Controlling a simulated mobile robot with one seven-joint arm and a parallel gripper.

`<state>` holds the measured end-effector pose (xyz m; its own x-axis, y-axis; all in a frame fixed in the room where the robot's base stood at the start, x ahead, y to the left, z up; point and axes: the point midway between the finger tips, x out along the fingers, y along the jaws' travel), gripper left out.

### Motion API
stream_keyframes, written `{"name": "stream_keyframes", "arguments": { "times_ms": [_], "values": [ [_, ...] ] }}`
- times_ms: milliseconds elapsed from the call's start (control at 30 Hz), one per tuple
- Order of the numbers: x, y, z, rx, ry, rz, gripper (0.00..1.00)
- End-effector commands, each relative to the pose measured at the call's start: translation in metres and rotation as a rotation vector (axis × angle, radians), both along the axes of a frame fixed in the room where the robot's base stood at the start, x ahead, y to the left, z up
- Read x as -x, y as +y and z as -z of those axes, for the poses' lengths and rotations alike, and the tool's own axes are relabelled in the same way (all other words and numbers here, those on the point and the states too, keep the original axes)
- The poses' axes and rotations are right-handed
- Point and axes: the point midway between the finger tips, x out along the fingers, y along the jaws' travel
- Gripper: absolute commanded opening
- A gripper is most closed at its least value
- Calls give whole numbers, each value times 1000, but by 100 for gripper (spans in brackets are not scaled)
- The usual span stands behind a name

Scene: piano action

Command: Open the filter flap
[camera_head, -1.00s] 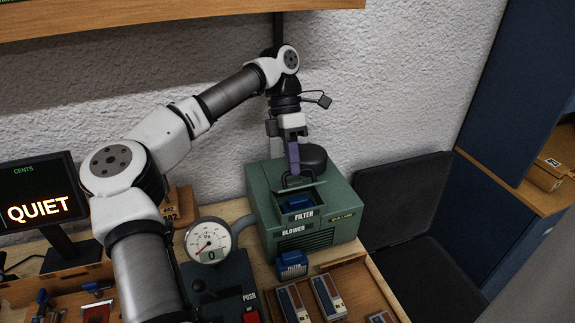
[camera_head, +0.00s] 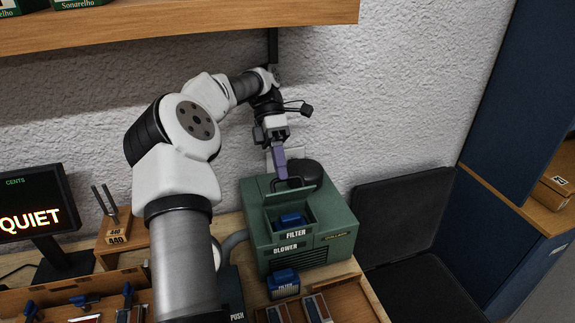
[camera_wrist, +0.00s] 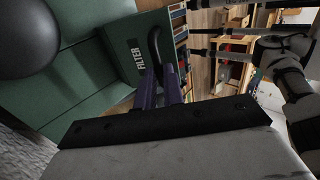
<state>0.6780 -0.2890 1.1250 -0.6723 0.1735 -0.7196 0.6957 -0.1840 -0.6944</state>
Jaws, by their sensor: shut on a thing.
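The green blower box (camera_head: 330,240) stands against the wall on the bench. Its filter flap (camera_head: 288,195) is lifted, and the opening in front of it shows a blue filter (camera_head: 291,220) inside. My gripper (camera_head: 281,178) has purple fingers and is shut on the flap's black handle (camera_head: 295,182) at the flap's upper edge. In the wrist view the fingers (camera_wrist: 160,88) meet the curved black handle (camera_wrist: 154,42), close to a FILTER label (camera_wrist: 139,60). The fingers hide part of the handle.
A round black cap (camera_head: 306,171) sits on the box right behind my gripper. Another blue filter (camera_head: 284,283) stands in front of the box. A black chair (camera_head: 405,205) is to the right, a wooden shelf (camera_head: 200,32) overhead. A tuning fork (camera_head: 106,205) stands left of my arm.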

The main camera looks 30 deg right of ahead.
Motion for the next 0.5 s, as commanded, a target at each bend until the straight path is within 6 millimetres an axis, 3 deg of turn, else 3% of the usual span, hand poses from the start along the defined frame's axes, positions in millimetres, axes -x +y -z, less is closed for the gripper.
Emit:
{"name": "stream_keyframes", "arguments": {
  "times_ms": [500],
  "values": [
    [1, 9, 1, -8, 34, 2, 0]
  ]
}}
